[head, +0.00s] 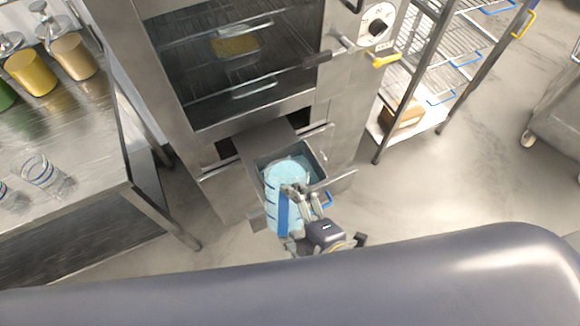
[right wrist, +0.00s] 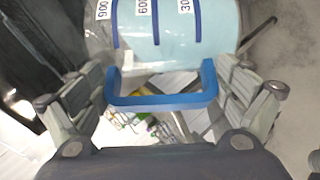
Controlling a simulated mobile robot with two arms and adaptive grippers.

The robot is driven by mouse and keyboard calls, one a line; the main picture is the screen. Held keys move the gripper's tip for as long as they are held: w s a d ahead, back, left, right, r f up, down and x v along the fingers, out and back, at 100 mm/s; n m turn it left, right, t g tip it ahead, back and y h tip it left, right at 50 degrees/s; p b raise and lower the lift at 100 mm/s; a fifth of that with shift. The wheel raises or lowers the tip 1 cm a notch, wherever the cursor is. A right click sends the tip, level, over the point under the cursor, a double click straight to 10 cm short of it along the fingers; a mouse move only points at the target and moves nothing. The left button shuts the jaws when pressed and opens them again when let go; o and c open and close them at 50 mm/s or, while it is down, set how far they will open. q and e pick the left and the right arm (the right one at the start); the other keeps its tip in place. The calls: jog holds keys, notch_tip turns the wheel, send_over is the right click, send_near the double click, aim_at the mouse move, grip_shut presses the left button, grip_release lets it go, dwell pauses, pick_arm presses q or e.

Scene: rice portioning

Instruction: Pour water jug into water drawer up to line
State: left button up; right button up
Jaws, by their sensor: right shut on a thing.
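The clear water jug (head: 273,212), holding pale blue water, is tilted with its upper end over the open metal water drawer (head: 319,164) below the oven. In the right wrist view the jug (right wrist: 170,25) lies sideways, with blue lines marked 900, 600 and 300. My right gripper (head: 292,192) is shut on the jug's blue handle (right wrist: 160,102), which sits between its fingers. The jug hides much of the drawer's inside. I cannot make out the drawer's fill line or its water level. My left gripper is out of view.
The steel oven (head: 180,110) stands behind the drawer, with a yellow item on a rack inside. A steel table (head: 85,175) at left holds clear glasses (head: 40,172) and several filled containers. A wire shelf rack (head: 440,75) stands at right. The floor right of the drawer is clear.

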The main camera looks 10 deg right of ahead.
jog(key=shift+w+r, duration=0.3)
jog(key=shift+r+p, duration=0.1)
jog(key=shift+p, duration=0.3)
jog(key=shift+w+g, duration=0.15)
jog(key=shift+g, duration=0.15)
jog(key=shift+w+d+r, duration=0.1)
jog(key=shift+r+m+g+p, duration=0.1)
jog(key=shift+m+g+p, duration=0.2)
jog(key=shift+p, duration=0.2)
jog(key=shift+w, duration=0.15)
jog(key=shift+w+d+f+g+p, duration=0.1)
jog(key=shift+w+f+g+p, duration=0.15)
jog(key=shift+g, duration=0.25)
jog(key=shift+w+f+m, duration=0.1)
jog(key=shift+w+m, duration=0.05)
jog(key=shift+m, duration=0.15)
